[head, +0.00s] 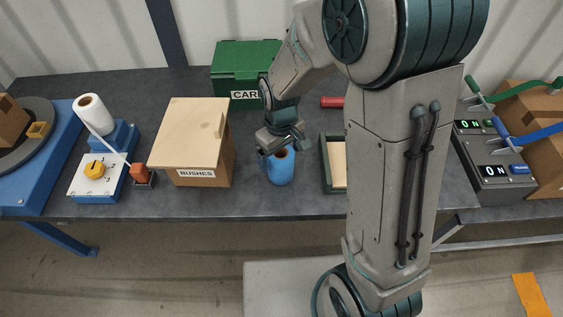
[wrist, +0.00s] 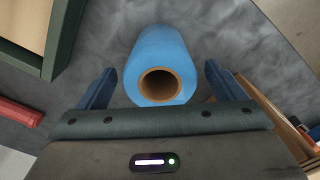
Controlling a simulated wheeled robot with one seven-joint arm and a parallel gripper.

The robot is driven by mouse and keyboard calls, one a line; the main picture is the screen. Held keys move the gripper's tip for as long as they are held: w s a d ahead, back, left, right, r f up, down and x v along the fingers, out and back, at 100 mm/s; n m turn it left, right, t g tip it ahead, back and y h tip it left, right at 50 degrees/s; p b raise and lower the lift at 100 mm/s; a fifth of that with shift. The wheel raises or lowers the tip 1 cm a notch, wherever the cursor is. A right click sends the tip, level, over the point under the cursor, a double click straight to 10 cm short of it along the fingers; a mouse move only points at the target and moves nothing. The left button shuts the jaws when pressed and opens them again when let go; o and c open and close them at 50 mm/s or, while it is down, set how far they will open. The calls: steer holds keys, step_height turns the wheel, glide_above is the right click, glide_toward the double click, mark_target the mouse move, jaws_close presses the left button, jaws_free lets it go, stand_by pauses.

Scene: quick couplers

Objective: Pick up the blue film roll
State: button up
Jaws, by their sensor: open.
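The blue film roll (head: 281,170) stands upright on the dark table, between the wooden box and the green-edged tray. In the wrist view the blue film roll (wrist: 160,50) shows its brown cardboard core facing the camera. My gripper (head: 280,146) is over the roll in the head view and hides part of its top. In the wrist view my gripper (wrist: 162,88) is open, with one blue finger on each side of the roll. A gap shows between each finger and the roll, and nothing is gripped.
A wooden box labelled BUSHES (head: 195,148) stands close left of the roll. A green-edged tray (head: 327,165) is close on the right, partly hidden by my arm. A green box (head: 240,62) and a red object (head: 332,102) lie behind. Bare table shows in front of the roll.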

steer(key=shift+f, duration=1.1)
steer(key=c, duration=1.3)
steer(key=shift+r, duration=0.15)
